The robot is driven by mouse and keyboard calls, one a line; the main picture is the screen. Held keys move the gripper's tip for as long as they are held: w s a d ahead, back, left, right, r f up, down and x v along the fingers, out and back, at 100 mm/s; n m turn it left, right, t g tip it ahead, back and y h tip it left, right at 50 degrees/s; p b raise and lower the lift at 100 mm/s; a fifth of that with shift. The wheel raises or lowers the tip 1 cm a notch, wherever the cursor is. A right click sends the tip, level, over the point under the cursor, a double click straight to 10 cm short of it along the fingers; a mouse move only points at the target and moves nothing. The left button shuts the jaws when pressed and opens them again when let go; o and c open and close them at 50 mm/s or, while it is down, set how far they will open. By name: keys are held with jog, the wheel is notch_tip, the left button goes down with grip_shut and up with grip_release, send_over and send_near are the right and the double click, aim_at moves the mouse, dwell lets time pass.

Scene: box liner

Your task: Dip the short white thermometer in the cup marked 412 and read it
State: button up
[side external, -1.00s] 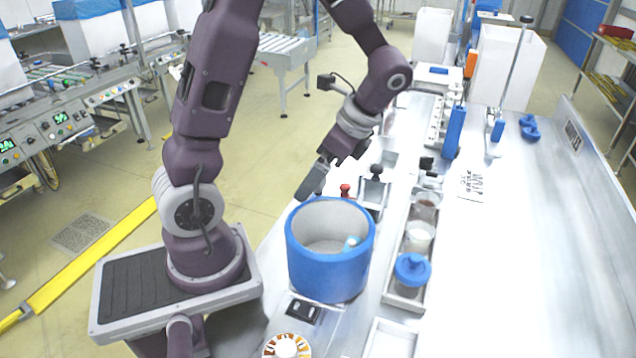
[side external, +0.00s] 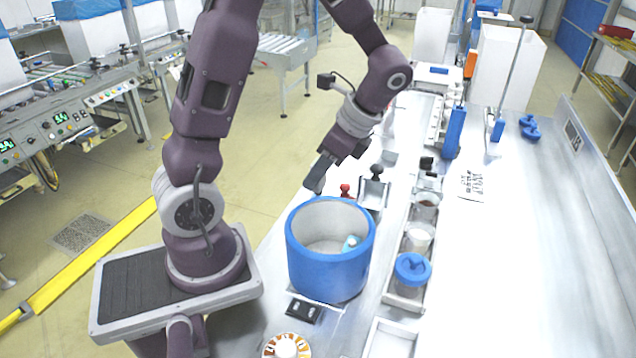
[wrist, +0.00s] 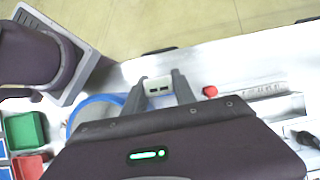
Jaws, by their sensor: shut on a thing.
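My gripper (wrist: 157,92) is shut on a small white piece (wrist: 158,85) with two dark squares on its face, seen in the wrist view. It may be the white thermometer; its full length does not show. In the side view my gripper (side external: 317,175) hangs above and behind the blue tub, pointing down and left, and the held piece is hidden there. Several cups stand in a steel tray: one with brown contents (side external: 425,206), a white one (side external: 418,236) and one under a blue lid (side external: 412,269). No cup marking is readable, so I cannot tell which is 412.
The blue tub (side external: 327,272) stands left of the cup tray (side external: 403,302), with a small pale blue-and-white item (side external: 351,242) inside. A red-knobbed item (side external: 345,190) and a black-knobbed item (side external: 375,172) stand behind it. The bench's right side is mostly clear, with a printed sheet (side external: 472,186).

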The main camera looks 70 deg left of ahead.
notch_tip(320, 180, up, 10)
jog(key=shift+f, duration=0.1)
dwell(0.4)
notch_tip(320, 180, up, 7)
jog(key=w+d+m+t+y, duration=0.1)
jog(key=w+d+m+t, duration=0.25)
jog(key=w+m, duration=0.45)
jog(key=w+d+m+t, duration=0.2)
jog(key=w+d+m, duration=0.25)
jog(key=w, duration=0.85)
notch_tip(320, 180, down, 16)
jog(key=shift+d, duration=0.2)
jog(key=shift+w+n, duration=0.1)
jog(key=shift+n, duration=0.15)
jog(key=shift+r, duration=0.2)
dwell(0.9)
